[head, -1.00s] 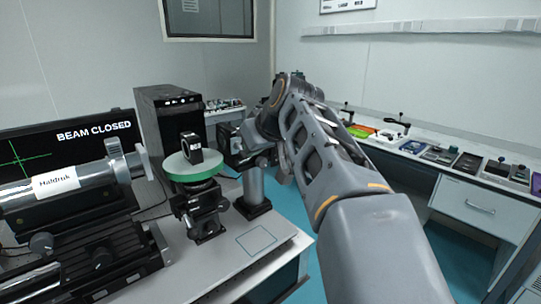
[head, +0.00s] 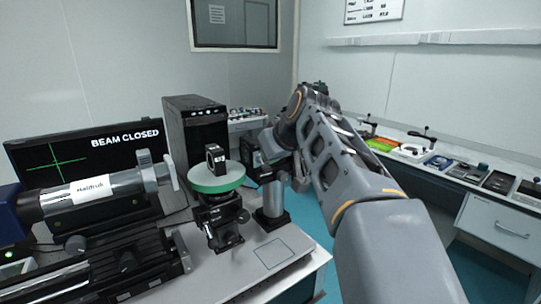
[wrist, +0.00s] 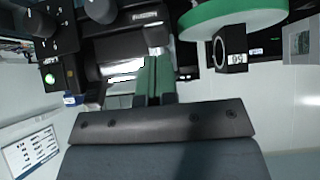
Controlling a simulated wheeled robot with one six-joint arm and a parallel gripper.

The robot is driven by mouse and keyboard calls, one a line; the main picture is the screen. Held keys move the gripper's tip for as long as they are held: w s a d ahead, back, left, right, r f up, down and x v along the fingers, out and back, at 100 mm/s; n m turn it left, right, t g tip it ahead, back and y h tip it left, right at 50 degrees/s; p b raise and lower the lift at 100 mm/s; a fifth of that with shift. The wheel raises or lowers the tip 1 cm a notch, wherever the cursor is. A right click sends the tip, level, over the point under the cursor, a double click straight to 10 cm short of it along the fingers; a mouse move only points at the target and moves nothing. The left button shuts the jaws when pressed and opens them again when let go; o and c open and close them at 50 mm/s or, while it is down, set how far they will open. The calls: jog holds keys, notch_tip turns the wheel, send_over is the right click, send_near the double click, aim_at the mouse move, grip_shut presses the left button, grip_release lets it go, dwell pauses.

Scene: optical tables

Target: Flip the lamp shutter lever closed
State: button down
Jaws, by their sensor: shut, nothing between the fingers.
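A silver tube with a "Haldruk" label (head: 93,190) lies at the left in the head view. The monitor (head: 125,141) behind it reads "BEAM CLOSED". I cannot make out a lamp shutter lever for certain. In the wrist view my gripper (wrist: 154,82) shows its green fingers together, empty, close to dark equipment. Whether the fingers touch it is unclear. In the head view my arm hides part of this area.
The green disc carries a small black mount (head: 215,158); both also show in the wrist view. A black computer tower (head: 196,128) stands behind. A bare outlined square (head: 274,253) is on the table front. A long bench (head: 480,190) with small items runs along the right.

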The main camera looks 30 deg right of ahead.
jog(key=shift+r, duration=0.1)
jog(key=s+f+p+v, duration=0.1)
jog(key=v, duration=1.2)
jog(key=shift+s+p, duration=0.35)
jog(key=shift+p, duration=0.05)
jog(key=shift+d+f, duration=0.1)
jog(key=shift+f, duration=0.05)
